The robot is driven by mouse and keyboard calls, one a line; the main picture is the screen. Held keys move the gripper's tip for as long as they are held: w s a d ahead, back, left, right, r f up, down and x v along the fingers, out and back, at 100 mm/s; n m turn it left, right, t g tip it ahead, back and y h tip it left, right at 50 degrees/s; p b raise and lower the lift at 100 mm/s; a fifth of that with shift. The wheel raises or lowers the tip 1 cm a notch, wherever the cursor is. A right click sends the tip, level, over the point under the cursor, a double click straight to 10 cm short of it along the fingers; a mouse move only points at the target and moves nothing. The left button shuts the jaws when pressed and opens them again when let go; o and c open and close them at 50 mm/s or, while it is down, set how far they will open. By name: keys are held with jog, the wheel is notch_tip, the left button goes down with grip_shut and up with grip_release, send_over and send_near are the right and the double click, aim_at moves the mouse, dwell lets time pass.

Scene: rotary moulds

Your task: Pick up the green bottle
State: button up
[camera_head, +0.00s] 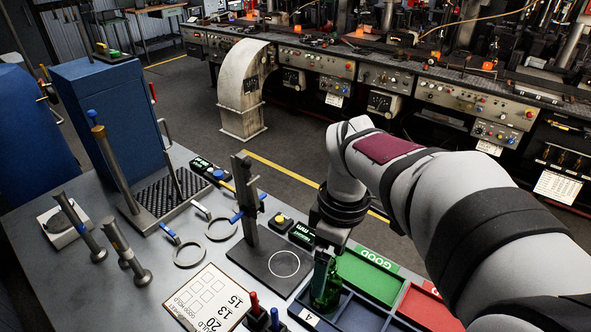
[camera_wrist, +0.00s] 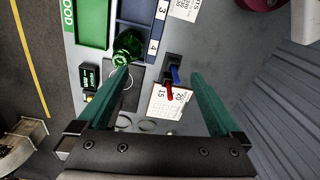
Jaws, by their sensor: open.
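The green bottle (camera_head: 327,293) stands in a dark blue divided tray (camera_head: 357,316), in the compartment by the label 4. In the wrist view the bottle (camera_wrist: 128,46) appears at the upper left, just past the tip of the left finger and not centred between the fingers. My gripper (camera_wrist: 158,78) is open and empty, its two green fingers wide apart. In the head view my gripper (camera_head: 322,262) points down above the bottle and hides part of its upper end. I cannot tell whether a finger touches it.
A green GOOD bin (camera_head: 368,276) and a red bin (camera_head: 428,308) adjoin the tray. A gauge stand (camera_head: 250,205) on a dark plate, red and blue markers (camera_head: 255,304) and a paper sheet (camera_head: 208,298) lie left of the bottle. A blue box (camera_head: 105,110) stands farther left.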

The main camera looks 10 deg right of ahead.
jog(key=w+n, duration=0.2)
jog(key=w+d+f+n, duration=0.1)
jog(key=w+n, duration=0.1)
jog(key=w, duration=0.1)
jog(key=w+d+f+n, duration=0.1)
jog(key=w+n, duration=0.1)
jog(key=n, duration=0.1)
jog(key=shift+w+d+f+h, duration=0.1)
jog(key=shift+w+f+h, duration=0.15)
jog(key=shift+h, duration=0.05)
notch_tip(320, 180, down, 15)
jog(key=shift+s+f, duration=0.1)
jog(key=shift+f, duration=0.05)
grip_shut()
